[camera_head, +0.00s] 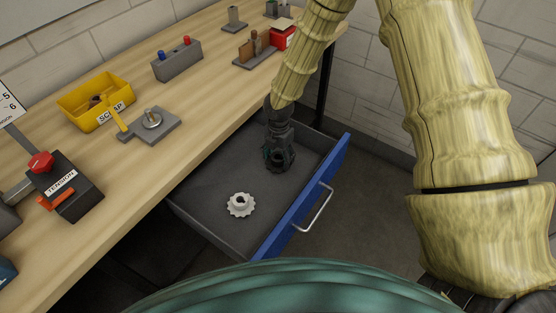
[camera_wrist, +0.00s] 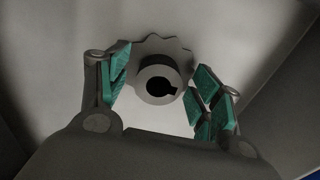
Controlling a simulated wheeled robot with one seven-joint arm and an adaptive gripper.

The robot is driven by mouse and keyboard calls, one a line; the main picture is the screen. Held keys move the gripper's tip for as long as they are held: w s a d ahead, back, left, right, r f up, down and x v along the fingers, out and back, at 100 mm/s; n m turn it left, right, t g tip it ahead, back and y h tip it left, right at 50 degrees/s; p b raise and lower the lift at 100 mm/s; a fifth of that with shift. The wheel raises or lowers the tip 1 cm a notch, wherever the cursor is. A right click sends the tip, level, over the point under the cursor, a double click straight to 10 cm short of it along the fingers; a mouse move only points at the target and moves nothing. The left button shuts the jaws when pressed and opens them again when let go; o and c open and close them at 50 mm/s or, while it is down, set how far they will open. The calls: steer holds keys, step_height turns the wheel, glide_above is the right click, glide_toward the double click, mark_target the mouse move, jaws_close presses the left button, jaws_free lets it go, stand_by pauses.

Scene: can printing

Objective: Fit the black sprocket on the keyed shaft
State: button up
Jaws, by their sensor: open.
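A pale grey toothed sprocket (camera_head: 241,205) lies flat in the open drawer, hub up. No black sprocket is clearly visible. In the wrist view the sprocket (camera_wrist: 160,50) shows a raised hub and a dark bore with a key slot. My gripper (camera_head: 278,163) is inside the drawer area, behind and right of the sprocket in the head view, and apart from it. In the wrist view my gripper (camera_wrist: 162,80) is open and empty, its green pads framing the sprocket's hub. A short metal shaft (camera_head: 150,115) stands on a grey plate on the bench; its key is too small to tell.
The blue-fronted drawer (camera_head: 306,198) has walls around the sprocket. On the bench are a yellow scrap bin (camera_head: 75,107) holding a dark reddish part, a tension box (camera_head: 72,200), a grey button box (camera_head: 177,66) and a stand (camera_head: 255,62). Bare bench lies along the front edge.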

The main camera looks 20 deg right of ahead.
steer(key=shift+f, duration=0.25)
steer(key=c, duration=1.2)
steer(key=shift+o, duration=0.2)
step_height(320, 180, up, 14)
steer(key=p, duration=0.2)
steer(key=shift+p, duration=0.4)
steer(key=shift+a, duration=0.1)
stand_by(0.4)
